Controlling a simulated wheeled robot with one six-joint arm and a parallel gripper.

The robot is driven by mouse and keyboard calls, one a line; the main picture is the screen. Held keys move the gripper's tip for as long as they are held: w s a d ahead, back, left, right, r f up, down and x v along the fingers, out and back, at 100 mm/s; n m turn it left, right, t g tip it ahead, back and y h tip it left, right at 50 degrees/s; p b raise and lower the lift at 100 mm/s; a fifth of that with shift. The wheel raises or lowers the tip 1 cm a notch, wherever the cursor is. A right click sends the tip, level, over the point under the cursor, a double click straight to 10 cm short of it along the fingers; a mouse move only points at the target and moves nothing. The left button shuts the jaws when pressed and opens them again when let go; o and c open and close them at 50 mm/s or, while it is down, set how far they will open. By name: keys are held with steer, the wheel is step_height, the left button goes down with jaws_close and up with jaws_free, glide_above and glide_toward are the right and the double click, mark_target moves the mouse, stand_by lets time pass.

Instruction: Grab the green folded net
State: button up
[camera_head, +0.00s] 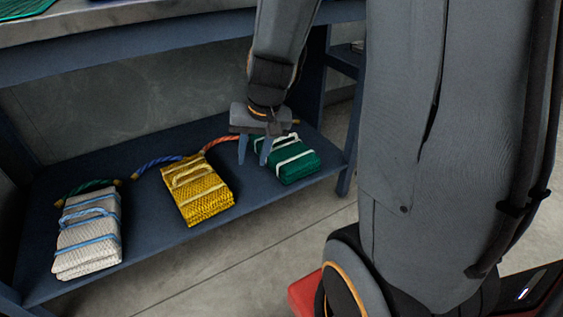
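The green folded net (296,166) lies on the lower shelf (285,200) near its right end, bound with white straps. My gripper (253,158) points down from above, at the net's left side. Its two blue-grey fingers are apart with a gap between them, and I see nothing held. The right finger overlaps the net's left edge in the picture; I cannot tell whether it touches. The gripper hides part of the net's upper left.
A yellow folded net (200,197) and a white folded net (88,240) with blue straps lie further left on the shelf. An orange-red rope (218,142) and a blue rope (160,162) run behind them. A table leg (345,178) stands right; the upper tabletop (130,22) is overhead.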

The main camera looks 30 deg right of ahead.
steer(key=w+d+f+m+t, duration=0.2)
steer(key=w+d+f+m, duration=0.2)
steer(key=w+d+m, duration=0.5)
steer(key=m+t+b, duration=0.2)
steer(key=m+b, duration=0.1)
steer(key=m, duration=0.1)
glide_above(286, 147)
steer(key=shift+h, duration=0.4)
step_height(286, 147, down, 10)
steer(key=shift+f, duration=0.1)
steer(key=shift+s, duration=0.1)
jaws_close()
